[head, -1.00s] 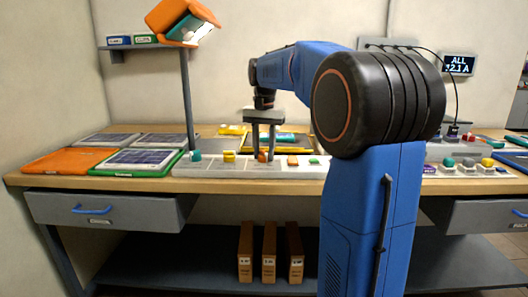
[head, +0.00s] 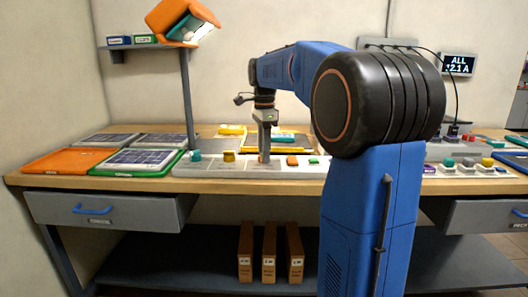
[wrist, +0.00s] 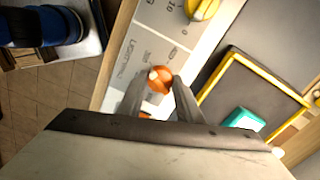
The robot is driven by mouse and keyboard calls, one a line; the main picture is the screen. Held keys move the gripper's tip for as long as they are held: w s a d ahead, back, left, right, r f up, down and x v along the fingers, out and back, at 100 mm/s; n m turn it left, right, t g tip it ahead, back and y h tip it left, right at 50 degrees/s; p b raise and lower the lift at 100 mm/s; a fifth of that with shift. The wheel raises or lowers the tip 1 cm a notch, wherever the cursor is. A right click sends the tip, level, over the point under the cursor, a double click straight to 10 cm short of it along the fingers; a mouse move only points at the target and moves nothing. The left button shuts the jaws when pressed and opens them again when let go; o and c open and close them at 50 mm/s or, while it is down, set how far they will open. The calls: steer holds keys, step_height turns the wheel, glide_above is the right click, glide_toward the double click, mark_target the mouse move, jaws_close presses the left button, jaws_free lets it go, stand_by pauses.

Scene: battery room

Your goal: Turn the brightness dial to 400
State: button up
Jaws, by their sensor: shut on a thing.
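A grey-white control panel (head: 210,169) lies along the front of the bench. It carries a teal knob (head: 195,155), a yellow knob (head: 229,156) and an orange dial. The orange dial (wrist: 160,79) shows in the wrist view between my fingertips, with a pale spot on its top. My gripper (head: 264,159) points straight down and is shut on this dial, which the fingers mostly hide in the head view. In the wrist view my gripper (wrist: 160,84) has one finger on each side of the dial. The yellow knob (wrist: 203,8) is at the top edge there.
An orange-red button (head: 292,160) and a green button (head: 314,160) sit just right of my gripper. A yellow-framed dark tray (wrist: 250,85) lies behind the panel. Solar panels (head: 137,160) lie to the left.

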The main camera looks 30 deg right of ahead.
steer(key=m, duration=0.6)
steer(key=shift+m, duration=0.3)
steer(key=m, duration=0.6)
stand_by(0.4)
steer(key=o, duration=1)
steer(key=shift+o, duration=0.2)
step_height(320, 180, up, 18)
steer(key=shift+f, duration=0.25)
